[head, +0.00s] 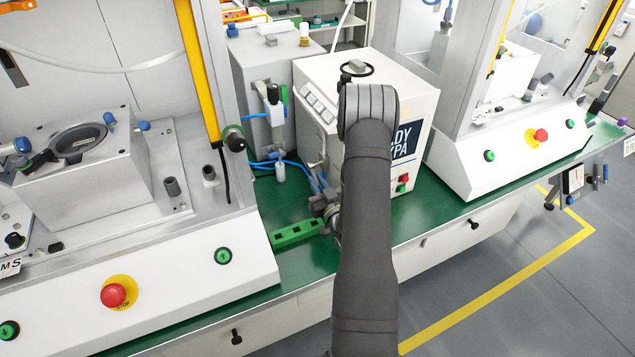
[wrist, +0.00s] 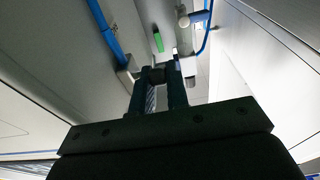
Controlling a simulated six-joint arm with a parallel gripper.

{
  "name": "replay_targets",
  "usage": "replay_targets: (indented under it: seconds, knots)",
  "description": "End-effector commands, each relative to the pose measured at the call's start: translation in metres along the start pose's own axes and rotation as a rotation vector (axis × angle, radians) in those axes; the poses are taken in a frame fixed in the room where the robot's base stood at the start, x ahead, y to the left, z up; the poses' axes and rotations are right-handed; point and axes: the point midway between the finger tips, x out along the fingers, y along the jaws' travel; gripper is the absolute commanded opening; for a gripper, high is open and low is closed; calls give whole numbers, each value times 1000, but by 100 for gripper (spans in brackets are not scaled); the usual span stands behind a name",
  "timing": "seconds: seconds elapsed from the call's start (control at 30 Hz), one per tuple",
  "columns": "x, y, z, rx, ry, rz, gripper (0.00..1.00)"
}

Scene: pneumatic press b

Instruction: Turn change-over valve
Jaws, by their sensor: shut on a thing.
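My gripper (wrist: 159,72) points upward in the wrist view, with its two dark fingers closed on a small dark part between the tips. This part seems to be the handle of the change-over valve, but the fingers cover most of it and its angle cannot be told. In the head view my gripper (head: 320,192) is low between the grey air unit and the white press box, beside blue hoses. My own dark arm hides part of this area, and the valve cannot be made out clearly there.
The white box (head: 315,75) stands close on the right, the grey unit (head: 255,75) behind left. A green slotted block (head: 297,233) lies on the green bench top (head: 300,262) nearby. Blue hoses (wrist: 107,35) run past the fingers. Sloped control panels flank both sides.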

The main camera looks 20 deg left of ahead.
Motion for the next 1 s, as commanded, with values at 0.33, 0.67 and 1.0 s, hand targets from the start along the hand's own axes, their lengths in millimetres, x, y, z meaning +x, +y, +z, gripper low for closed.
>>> replay_targets:
  seconds: [0.33, 0.67, 1.0]
  knots:
    - [0, 0, 0, 0, -1, 0, 36]
    - [-4, 0, 0, 0, -2, 1, 36]
    - [-67, 1, 1, 3, -6, 6, 36]
